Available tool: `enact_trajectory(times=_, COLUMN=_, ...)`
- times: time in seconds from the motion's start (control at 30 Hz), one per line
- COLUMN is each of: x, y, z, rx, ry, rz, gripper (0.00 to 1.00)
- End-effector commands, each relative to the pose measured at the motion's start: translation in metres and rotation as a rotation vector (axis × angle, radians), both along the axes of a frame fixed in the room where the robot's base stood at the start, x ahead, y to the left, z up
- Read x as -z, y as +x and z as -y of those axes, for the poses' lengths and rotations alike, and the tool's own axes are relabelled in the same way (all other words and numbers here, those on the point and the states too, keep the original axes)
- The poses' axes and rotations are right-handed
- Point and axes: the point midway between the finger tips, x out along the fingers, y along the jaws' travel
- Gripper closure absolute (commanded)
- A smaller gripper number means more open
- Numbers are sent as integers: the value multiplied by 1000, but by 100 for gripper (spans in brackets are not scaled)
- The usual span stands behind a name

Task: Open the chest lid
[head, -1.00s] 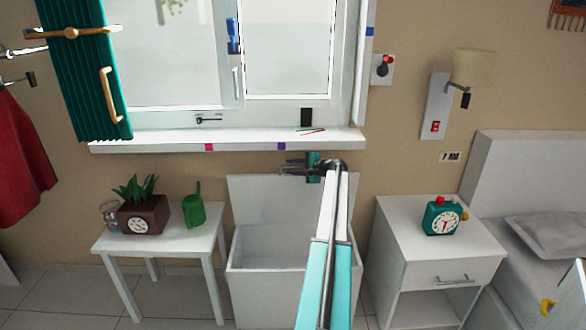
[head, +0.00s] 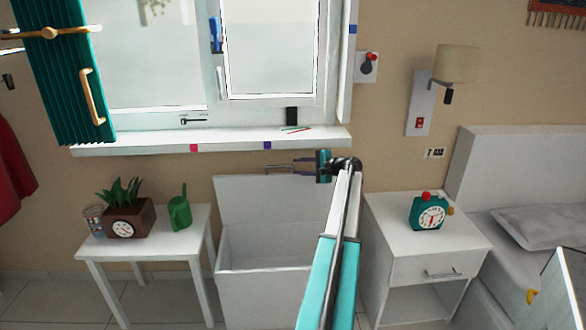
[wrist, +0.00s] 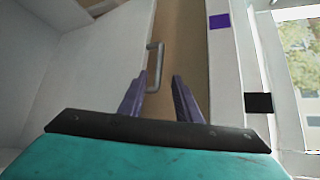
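The white chest (head: 262,297) stands under the window with its inside showing. Its lid (head: 265,205) is raised, close to upright against the wall behind. My gripper (head: 272,168) is at the lid's top edge, near its right end, pointing left. In the wrist view the two purple fingers (wrist: 158,85) are apart with nothing held between them. The lid's grey handle (wrist: 156,62) is just ahead of the fingertips, nearer the left finger. The white lid panel (wrist: 105,50) fills the left of that view.
The window sill (head: 225,142) runs just above my gripper. A table (head: 165,245) with a potted plant and green watering can stands left of the chest. A nightstand (head: 400,235) with a green clock (head: 430,213) stands right. My arm crosses the chest's right side.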

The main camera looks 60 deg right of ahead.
Motion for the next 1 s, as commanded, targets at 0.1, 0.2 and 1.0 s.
enact_trajectory(times=0.1, x=-3, y=-10, z=-2, rx=0, ry=0, rz=0, gripper=69)
enact_trajectory(times=0.2, x=-4, y=-14, z=-2, rx=-1, ry=0, rz=0, gripper=69)
enact_trajectory(times=1.0, x=-4, y=17, z=-21, rx=-41, ry=3, rz=-1, gripper=69)
